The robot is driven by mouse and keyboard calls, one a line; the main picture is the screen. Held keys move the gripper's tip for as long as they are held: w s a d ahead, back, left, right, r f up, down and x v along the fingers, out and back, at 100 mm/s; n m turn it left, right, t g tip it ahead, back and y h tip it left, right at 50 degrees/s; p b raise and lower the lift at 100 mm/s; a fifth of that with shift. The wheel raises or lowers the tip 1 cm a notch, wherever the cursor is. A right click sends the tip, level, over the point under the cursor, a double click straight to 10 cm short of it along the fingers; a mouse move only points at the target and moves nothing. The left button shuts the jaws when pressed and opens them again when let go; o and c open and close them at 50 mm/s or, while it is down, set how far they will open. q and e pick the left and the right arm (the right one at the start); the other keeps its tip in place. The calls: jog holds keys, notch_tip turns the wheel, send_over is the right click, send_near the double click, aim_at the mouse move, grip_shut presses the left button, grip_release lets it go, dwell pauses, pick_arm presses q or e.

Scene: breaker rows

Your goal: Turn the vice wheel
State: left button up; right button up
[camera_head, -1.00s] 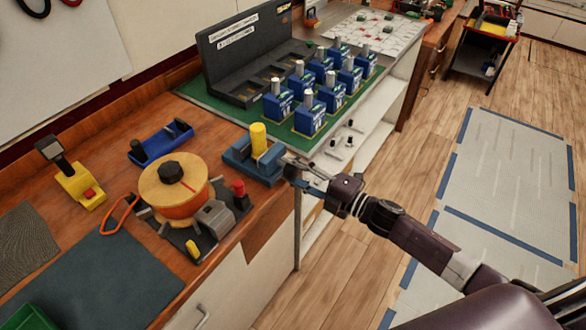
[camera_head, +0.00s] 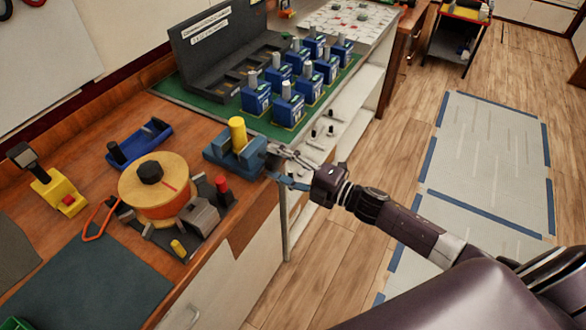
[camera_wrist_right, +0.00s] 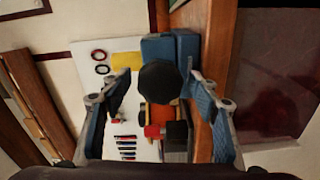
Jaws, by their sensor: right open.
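The blue vice (camera_head: 222,155) stands at the bench's front edge with a yellow cylinder (camera_head: 237,133) upright in it. The vice wheel (camera_wrist_right: 160,82), a dark many-sided knob, shows in the right wrist view in front of the blue vice body (camera_wrist_right: 187,48). My right gripper (camera_head: 282,166) is open at the vice's front end. In the wrist view its fingers stand on either side of the wheel, with gaps visible. In the head view the gripper largely hides the wheel. I cannot tell how far the fingertips reach past it. My left gripper is not in view.
A wooden spool (camera_head: 160,182) on a dark base stands left of the vice, with a red-topped post (camera_head: 222,185). Several blue breakers (camera_head: 288,105) stand on a green mat behind. A yellow lever device (camera_head: 57,196) is further left.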

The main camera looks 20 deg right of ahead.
jog(key=v, duration=1.1)
jog(key=shift+s+d, duration=0.15)
jog(key=shift+d, duration=0.05)
